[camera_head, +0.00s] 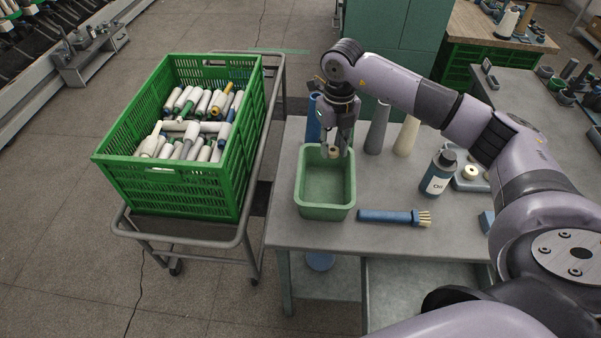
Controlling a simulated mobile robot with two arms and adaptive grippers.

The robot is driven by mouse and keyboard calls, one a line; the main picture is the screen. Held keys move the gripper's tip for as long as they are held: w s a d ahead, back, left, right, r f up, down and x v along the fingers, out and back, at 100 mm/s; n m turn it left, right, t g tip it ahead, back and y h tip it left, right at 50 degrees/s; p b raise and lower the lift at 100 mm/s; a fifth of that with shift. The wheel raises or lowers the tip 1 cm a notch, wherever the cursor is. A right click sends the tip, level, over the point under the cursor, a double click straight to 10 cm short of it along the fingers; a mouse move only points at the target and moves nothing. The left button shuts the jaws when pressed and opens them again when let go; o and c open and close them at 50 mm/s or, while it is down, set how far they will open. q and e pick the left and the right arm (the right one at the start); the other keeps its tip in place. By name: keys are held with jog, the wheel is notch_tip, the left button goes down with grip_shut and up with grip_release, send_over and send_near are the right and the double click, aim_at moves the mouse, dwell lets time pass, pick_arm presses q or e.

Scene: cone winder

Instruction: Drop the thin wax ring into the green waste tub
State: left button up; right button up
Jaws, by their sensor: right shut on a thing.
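The green waste tub (325,212) stands on the grey table near its left edge, and the part of its inside that I can see looks empty. My right gripper (336,150) points down over the tub's far side. It is shut on a small tan ring, the wax ring (334,154), partly hidden by the fingers. The ring appears at or above the rim level; its exact height is hard to tell. My left gripper does not show.
A blue-handled brush (390,216) lies right of the tub. A dark bottle (438,172) and a tray with a pale ring (470,172) stand further right. Cones (377,128) stand behind. A green crate of bobbins (170,175) sits on a cart at left.

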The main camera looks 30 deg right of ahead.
jog(key=shift+f, duration=0.15)
jog(key=shift+s+d+f+b, duration=0.15)
jog(key=shift+f+b, duration=0.25)
jog(key=shift+f, duration=0.15)
jog(key=shift+s+d+f+b, duration=0.15)
jog(key=shift+f+b, duration=0.25)
jog(key=shift+f, duration=0.1)
notch_tip(320, 180, down, 4)
jog(key=shift+w+r+b, duration=0.1)
jog(key=shift+r+b, duration=0.1)
jog(key=shift+b, duration=0.85)
jog(key=o, duration=0.8)
jog(key=shift+a, duration=0.1)
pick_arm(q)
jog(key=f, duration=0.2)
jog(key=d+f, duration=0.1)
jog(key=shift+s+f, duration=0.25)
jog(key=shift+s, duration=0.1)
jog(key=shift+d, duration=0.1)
